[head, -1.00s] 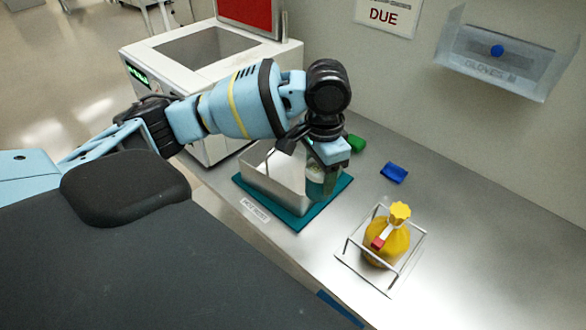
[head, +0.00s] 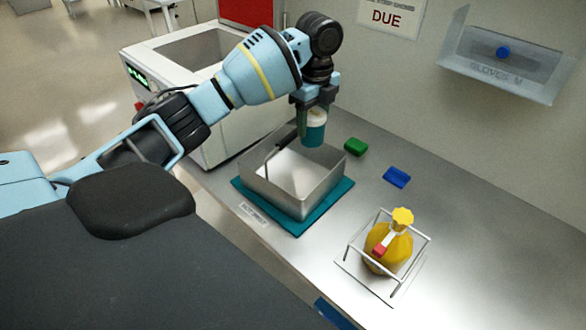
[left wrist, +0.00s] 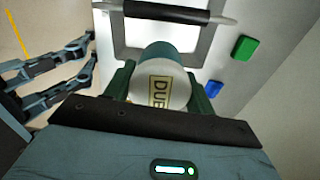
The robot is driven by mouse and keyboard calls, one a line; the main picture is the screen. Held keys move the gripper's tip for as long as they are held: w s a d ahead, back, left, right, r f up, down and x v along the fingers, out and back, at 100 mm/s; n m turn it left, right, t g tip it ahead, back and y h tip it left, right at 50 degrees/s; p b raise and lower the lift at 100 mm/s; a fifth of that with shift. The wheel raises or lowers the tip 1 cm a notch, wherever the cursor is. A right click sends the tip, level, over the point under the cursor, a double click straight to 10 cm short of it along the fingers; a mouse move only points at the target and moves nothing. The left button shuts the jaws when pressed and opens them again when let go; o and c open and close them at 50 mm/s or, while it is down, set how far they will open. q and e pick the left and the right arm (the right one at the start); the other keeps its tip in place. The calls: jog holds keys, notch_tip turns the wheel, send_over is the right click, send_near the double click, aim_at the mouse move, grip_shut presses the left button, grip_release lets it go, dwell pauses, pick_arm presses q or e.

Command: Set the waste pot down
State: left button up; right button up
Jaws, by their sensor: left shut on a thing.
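The teal pot with a pale lid (head: 313,130), which I take for the waste pot, is in my left gripper (head: 316,112). The gripper is shut on its upper part, and the pot hangs roughly upright over the back part of a metal tray (head: 310,198), apparently clear of its floor. In the left wrist view the pot's lid (left wrist: 160,88) bears the word DUE and sits between the green fingers (left wrist: 163,90). The tray rests on a teal mat (head: 335,201).
A green block (head: 355,147) and a blue block (head: 397,177) lie on the steel bench right of the tray. A yellow bottle (head: 378,240) stands in a wire rack (head: 421,254). A white machine (head: 213,135) stands at left.

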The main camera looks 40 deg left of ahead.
aim_at(312, 138)
pick_arm(q)
jog(key=shift+w+a, duration=0.1)
notch_tip(312, 138, down, 12)
jog(key=shift+b, duration=0.4)
pick_arm(e)
jog(key=shift+s+f, duration=0.25)
jog(key=shift+f, duration=0.2)
pick_arm(q)
notch_tip(312, 138, down, 6)
jog(key=shift+r, duration=0.1)
pick_arm(e)
jog(key=shift+s+f, duration=0.2)
jog(key=shift+f, duration=0.15)
pick_arm(q)
jog(key=shift+f+b, duration=0.2)
jog(key=shift+b, duration=0.1)
jog(key=o, duration=1.1)
notch_tip(312, 138, up, 12)
jog(key=shift+r+p, duration=0.15)
jog(key=shift+p, duration=0.3)
pick_arm(e)
jog(key=shift+w+r, duration=0.1)
jog(key=shift+r, duration=0.35)
